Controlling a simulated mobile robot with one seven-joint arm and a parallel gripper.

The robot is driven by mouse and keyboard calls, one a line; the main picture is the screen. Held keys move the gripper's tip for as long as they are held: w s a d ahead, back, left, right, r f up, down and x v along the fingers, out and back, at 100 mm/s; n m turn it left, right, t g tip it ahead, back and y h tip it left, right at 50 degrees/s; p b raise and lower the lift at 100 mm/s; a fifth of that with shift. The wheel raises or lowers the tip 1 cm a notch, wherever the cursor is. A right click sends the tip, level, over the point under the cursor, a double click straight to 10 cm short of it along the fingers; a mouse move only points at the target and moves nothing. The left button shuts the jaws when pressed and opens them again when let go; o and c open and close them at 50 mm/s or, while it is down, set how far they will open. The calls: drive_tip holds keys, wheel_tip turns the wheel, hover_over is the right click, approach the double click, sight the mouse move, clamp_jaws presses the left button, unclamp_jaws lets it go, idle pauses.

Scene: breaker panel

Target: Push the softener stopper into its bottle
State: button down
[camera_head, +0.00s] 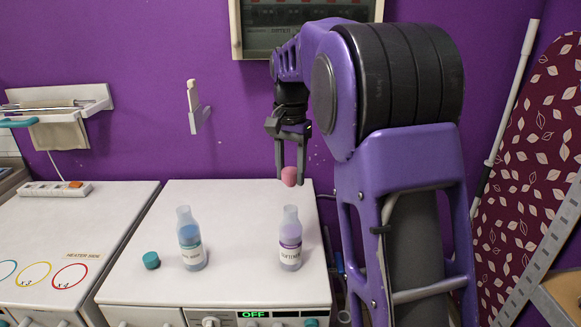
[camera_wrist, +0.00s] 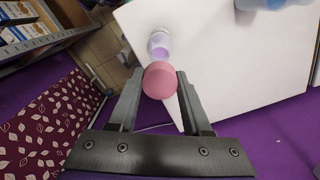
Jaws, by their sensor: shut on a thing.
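My gripper (camera_head: 290,172) is shut on a pink stopper (camera_head: 289,176) and holds it in the air above the back right of the white machine top. In the wrist view the pink stopper (camera_wrist: 160,80) sits between the fingertips of my gripper (camera_wrist: 158,88). The softener bottle (camera_head: 290,240), clear with purple liquid and a label, stands upright and uncapped below and nearer the head camera. In the wrist view the softener bottle (camera_wrist: 159,43) shows just beyond the stopper, which partly covers it. Stopper and bottle are apart.
A bottle with blue liquid (camera_head: 192,240) stands open to the left, with a teal stopper (camera_head: 151,260) beside it. The white machine top (camera_head: 235,215) is otherwise clear. A power strip (camera_head: 55,189) lies on the left machine. A patterned ironing board (camera_head: 530,150) leans at right.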

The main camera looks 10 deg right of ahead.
drive_tip(key=shift+f+b, duration=1.05)
drive_tip(key=shift+f, duration=1.7)
drive_tip(key=shift+f, duration=1.25)
drive_tip(key=shift+c, duration=1.3)
unclamp_jaws()
wheel_tip(320, 180, up, 6)
drive_tip(key=p, duration=0.4)
drive_tip(key=shift+f, duration=0.1)
drive_tip(key=shift+r, duration=1.15)
